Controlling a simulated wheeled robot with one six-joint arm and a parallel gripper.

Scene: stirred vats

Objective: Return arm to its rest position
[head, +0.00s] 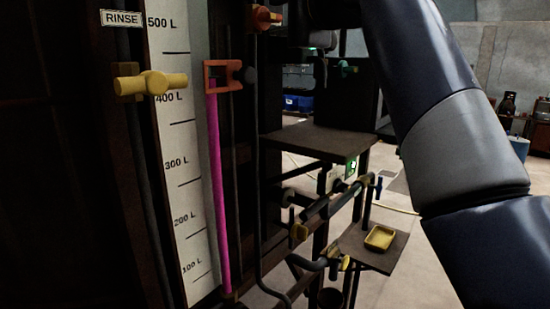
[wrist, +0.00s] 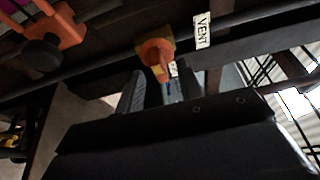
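My arm (head: 455,150) comes down the right side of the head view, in dark blue and grey segments. The hand end is at the top of that view, partly cut off. In the wrist view my gripper (wrist: 160,90) shows beyond its dark body, with its fingers apart and nothing seen held. An orange valve handle (wrist: 155,55) lies just past the fingertips, beside a VENT label (wrist: 202,30). I cannot tell whether it touches the fingers. An orange handle (head: 262,18) also shows near the top of the head view.
A scale board (head: 175,150) stands left, with a yellow RINSE valve (head: 150,84) and a magenta level tube (head: 218,190) with an orange bracket (head: 222,76). Brown shelves (head: 320,138), pipes and a yellow tray (head: 379,238) are in the middle. Open floor shows behind.

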